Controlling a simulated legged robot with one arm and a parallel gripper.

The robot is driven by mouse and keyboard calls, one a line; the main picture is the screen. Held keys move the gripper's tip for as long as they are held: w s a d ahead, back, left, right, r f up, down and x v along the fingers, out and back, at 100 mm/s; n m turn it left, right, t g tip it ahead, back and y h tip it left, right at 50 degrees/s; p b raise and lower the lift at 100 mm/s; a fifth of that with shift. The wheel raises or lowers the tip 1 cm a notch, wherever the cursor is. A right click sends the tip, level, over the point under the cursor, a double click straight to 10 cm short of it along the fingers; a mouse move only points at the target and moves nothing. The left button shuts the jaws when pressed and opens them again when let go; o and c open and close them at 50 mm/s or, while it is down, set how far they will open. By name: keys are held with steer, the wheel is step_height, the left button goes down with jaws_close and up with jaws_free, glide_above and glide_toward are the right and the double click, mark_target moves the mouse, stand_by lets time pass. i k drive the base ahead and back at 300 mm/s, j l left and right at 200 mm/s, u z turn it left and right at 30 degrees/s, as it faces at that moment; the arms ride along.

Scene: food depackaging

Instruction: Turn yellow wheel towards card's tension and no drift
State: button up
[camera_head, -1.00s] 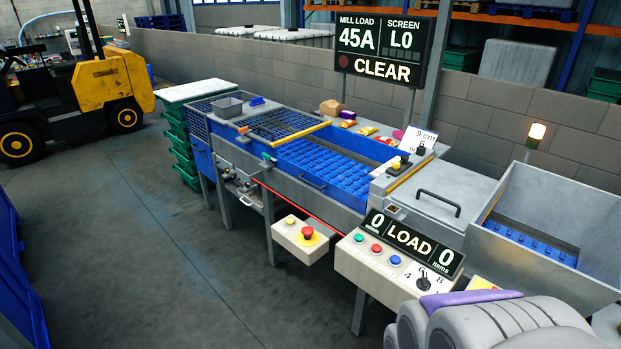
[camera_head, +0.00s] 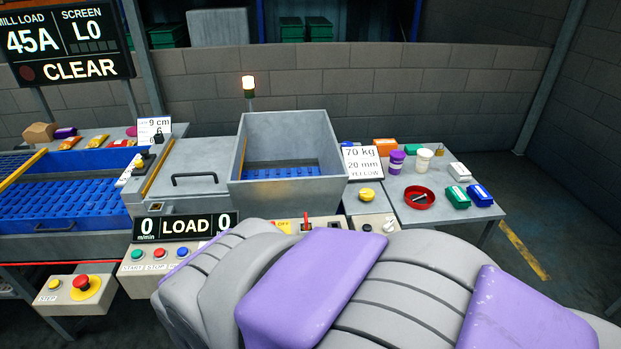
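A yellow wheel (camera_head: 367,195) sits on a grey panel to the right of the metal hopper. A white card (camera_head: 362,165) stands just behind it and reads "70 kg", "20 mm" and "YELLOW". My arm, grey with purple pads, fills the lower middle and right of the view, in front of the panel. My gripper cannot be made out, and nothing shows touching the wheel.
The metal hopper (camera_head: 287,165) stands left of the wheel. A side table (camera_head: 415,215) at right holds a red dish (camera_head: 419,197), a purple-banded pot (camera_head: 396,162), a white cup (camera_head: 424,160) and several packets. A control box (camera_head: 150,262) and red stop button (camera_head: 81,282) are at lower left.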

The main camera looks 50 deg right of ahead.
mark_target(367, 194)
steer(key=l+z, duration=0.2)
steer(key=z, duration=1.9)
steer(key=i+j, duration=0.1)
steer(key=i, duration=0.25)
steer(key=i+z, duration=0.1)
steer(key=i, duration=0.25)
